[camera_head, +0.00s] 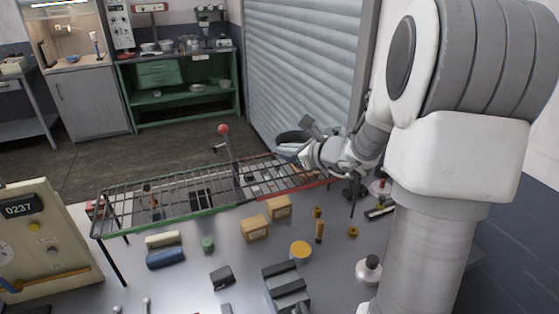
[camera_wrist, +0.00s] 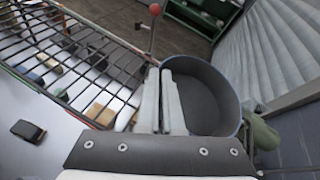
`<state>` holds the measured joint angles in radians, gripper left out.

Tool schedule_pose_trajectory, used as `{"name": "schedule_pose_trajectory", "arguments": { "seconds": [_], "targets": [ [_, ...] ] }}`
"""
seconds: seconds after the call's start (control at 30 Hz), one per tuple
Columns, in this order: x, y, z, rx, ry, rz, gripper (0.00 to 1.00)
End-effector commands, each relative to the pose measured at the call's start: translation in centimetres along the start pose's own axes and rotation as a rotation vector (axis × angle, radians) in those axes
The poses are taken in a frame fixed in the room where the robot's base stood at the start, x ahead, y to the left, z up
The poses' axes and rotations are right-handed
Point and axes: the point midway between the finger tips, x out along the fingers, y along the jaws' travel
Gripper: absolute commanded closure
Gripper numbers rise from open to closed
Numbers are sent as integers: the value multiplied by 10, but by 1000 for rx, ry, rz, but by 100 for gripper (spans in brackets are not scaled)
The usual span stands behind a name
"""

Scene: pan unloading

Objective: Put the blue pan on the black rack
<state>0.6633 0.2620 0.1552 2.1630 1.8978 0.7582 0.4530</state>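The blue pan (camera_head: 290,137) has a blue rim and a dark grey inside, and is at the far right end of the rack in the head view. In the wrist view the pan (camera_wrist: 205,92) lies right of centre. My gripper (camera_wrist: 161,82) has its two pale fingers close together at the pan's left wall, one inside and one outside. My gripper (camera_head: 303,150) partly hides the pan in the head view. The black wire rack (camera_head: 160,199) stands on legs, its front edge green at left and red at right; it also shows in the wrist view (camera_wrist: 62,48). Whether the pan touches the rack is unclear.
Small boxes (camera_head: 254,229), a yellow round piece (camera_head: 300,250) and several tools lie on the table below and before the rack. A red-knobbed lever (camera_head: 223,130) rises behind it. A panel box (camera_head: 40,240) stands at left, a shutter (camera_head: 300,70) behind. The rack top looks largely clear.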

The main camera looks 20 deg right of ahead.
Motion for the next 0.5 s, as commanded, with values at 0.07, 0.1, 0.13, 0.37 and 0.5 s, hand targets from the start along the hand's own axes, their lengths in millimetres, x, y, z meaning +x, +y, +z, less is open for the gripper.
{"name": "schedule_pose_trajectory", "arguments": {
  "seconds": [0.07,0.1,0.13,0.37,0.5],
  "targets": [
    [4,1,-4,1,-1,0,100],
    [6,2,-10,2,0,1,100],
    [8,4,-14,3,0,1,100],
    [16,10,-35,0,-1,0,100],
    [16,9,-35,-2,-2,-1,100]
  ]
}}
